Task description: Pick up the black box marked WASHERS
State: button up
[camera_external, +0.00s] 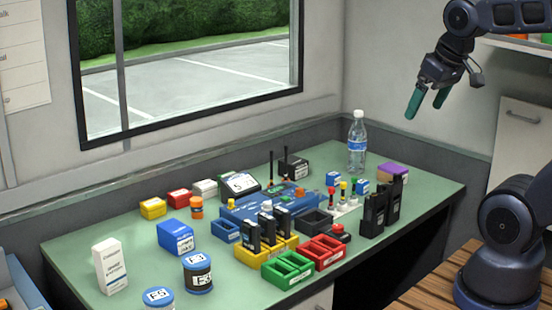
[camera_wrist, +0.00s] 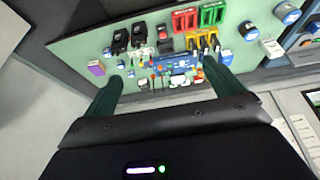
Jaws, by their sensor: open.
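A small open black box (camera_external: 317,220) stands mid-table among coloured bins, behind the red bin. No WASHERS marking is readable on it. In the wrist view a dark shape beside the yellow bin looks like this box (camera_wrist: 180,43), but it is small and unclear. Another black box (camera_external: 295,168) stands at the back with a dark upright rod; its label is unreadable too. My gripper (camera_external: 427,102) is high above the table's right end, open and empty, its green fingers pointing down. In the wrist view the fingers (camera_wrist: 163,85) are wide apart with the distant table beyond them.
Red (camera_external: 323,252), green (camera_external: 287,269) and yellow (camera_external: 265,251) bins crowd the front. Black radios (camera_external: 374,214) stand upright to the right. A tall water bottle (camera_external: 357,143) stands at the back right. The green tabletop (camera_external: 430,183) is clear at its right end.

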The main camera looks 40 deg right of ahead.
jog(key=w+d+r+m, duration=0.2)
jog(key=w+r, duration=0.1)
jog(key=w, duration=0.5)
jog(key=m+g+h, duration=0.4)
jog(key=m+h, duration=0.1)
jog(key=m, duration=1)
send_over(293, 160)
jog(key=a, duration=0.3)
jog(key=f, duration=3.2)
jog(key=shift+a, duration=0.2)
jog(key=shift+y, duration=0.3)
jog(key=x, duration=1)
jog(key=shift+s+d+f, duration=0.1)
jog(key=shift+s+f, duration=0.2)
